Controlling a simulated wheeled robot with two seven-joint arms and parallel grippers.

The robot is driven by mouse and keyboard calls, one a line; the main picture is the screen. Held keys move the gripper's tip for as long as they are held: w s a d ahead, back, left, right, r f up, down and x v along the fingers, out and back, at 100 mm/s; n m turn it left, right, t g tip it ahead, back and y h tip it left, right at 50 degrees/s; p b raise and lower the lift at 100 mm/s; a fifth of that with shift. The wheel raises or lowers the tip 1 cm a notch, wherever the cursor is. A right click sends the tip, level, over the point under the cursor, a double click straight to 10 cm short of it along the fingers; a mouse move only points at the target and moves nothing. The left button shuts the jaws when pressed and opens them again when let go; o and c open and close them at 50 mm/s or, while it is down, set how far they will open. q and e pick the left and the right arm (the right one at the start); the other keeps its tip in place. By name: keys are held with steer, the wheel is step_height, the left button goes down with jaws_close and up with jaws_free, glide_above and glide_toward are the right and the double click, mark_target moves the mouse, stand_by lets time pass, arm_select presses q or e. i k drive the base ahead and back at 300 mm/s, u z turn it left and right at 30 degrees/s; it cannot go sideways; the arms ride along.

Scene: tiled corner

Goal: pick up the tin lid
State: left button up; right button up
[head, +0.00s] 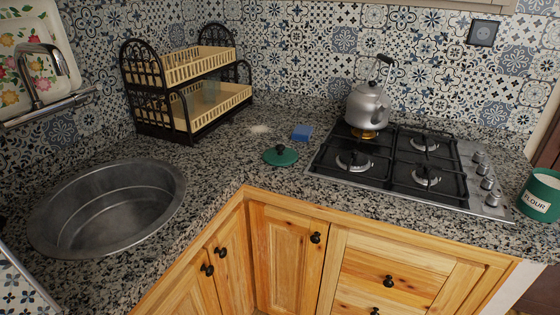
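The tin lid (280,156) is a round green lid with a dark knob on top. It lies flat on the speckled granite counter, left of the gas hob and in front of a small blue block. A green tin labelled FLOUR (540,195) stands at the right edge of the head view. Its top is open and shows white contents. Neither of my grippers is in the head view.
A blue sponge-like block (302,132) and a pale powder patch (261,129) lie behind the lid. A kettle (368,106) stands on the gas hob (395,165). A dish rack (190,120) and a round sink (105,205) are left. Counter around the lid's front is clear.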

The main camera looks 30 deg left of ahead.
mark_target(280, 155)
steer(key=u, duration=0.05)
steer(key=i, duration=0.8)
steer(key=u, duration=0.85)
steer(key=i, duration=0.25)
steer(key=u, duration=1.85)
steer(key=k, duration=0.55)
steer(key=z, duration=0.1)
